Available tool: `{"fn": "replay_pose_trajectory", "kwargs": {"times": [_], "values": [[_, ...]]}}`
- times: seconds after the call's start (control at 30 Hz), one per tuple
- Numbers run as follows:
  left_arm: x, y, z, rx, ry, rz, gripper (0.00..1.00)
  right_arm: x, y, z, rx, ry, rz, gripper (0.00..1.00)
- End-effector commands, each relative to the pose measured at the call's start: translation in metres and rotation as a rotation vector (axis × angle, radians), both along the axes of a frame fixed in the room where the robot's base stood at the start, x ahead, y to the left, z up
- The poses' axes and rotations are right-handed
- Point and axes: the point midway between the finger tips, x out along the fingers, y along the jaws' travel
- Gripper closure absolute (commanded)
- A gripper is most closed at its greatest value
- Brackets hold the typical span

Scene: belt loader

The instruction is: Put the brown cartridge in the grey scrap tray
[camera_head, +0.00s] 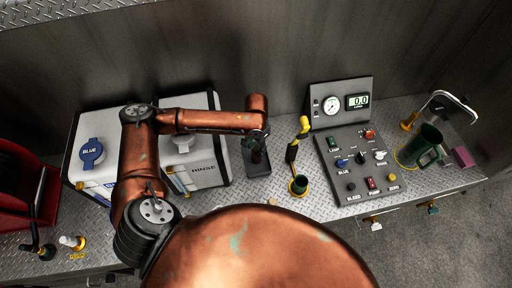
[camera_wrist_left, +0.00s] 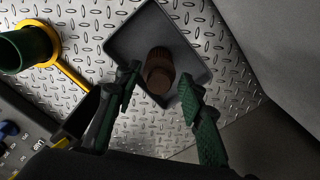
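The brown cartridge (camera_wrist_left: 157,78) is over or in the dark grey scrap tray (camera_wrist_left: 121,42), inside its outline in the left wrist view; I cannot tell whether it touches the tray floor. In the head view the tray (camera_head: 258,171) lies right of the white boxes, with the cartridge (camera_head: 256,156) small and dark above it. My left gripper (camera_wrist_left: 160,82) has its two green fingers spread either side of the cartridge, with gaps showing between fingers and cartridge. It points down at the tray in the head view (camera_head: 256,141). My right gripper is not in view.
A control panel (camera_head: 362,165) with a gauge box is further right, then a green mug (camera_head: 425,146). White boxes (camera_head: 207,155) stand left, partly behind my arm.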

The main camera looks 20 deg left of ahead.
Motion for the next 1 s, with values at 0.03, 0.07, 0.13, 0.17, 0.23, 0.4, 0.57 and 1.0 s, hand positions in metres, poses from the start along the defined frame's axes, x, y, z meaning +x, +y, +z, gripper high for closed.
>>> {"fn": "replay_pose_trajectory", "kwargs": {"times": [0.03, 0.07, 0.13, 0.17, 0.23, 0.4, 0.57, 1.0], "values": [[0.000, 0.000, 0.000, 0.000, 0.000, 0.000, 0.63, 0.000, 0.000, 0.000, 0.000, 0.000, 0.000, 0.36], [0.000, 0.000, 0.000, 0.000, 0.000, 0.000, 0.63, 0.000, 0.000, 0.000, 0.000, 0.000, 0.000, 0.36], [0.000, 0.000, 0.000, 0.000, 0.000, 0.000, 0.63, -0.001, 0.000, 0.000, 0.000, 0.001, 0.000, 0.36], [0.000, 0.000, 0.000, 0.000, 0.000, 0.000, 0.63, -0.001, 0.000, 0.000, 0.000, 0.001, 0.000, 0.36], [0.000, 0.000, 0.001, 0.000, -0.001, 0.000, 0.63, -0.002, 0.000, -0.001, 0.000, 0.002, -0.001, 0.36], [0.001, 0.000, 0.016, 0.000, -0.003, 0.000, 0.63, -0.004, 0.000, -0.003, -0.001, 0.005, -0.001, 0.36], [0.002, 0.000, 0.047, -0.001, -0.005, 0.000, 0.63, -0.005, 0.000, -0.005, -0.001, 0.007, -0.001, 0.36], [0.000, 0.000, 0.118, 0.000, -0.001, 0.001, 0.63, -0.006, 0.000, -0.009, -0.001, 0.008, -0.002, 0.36]]}}
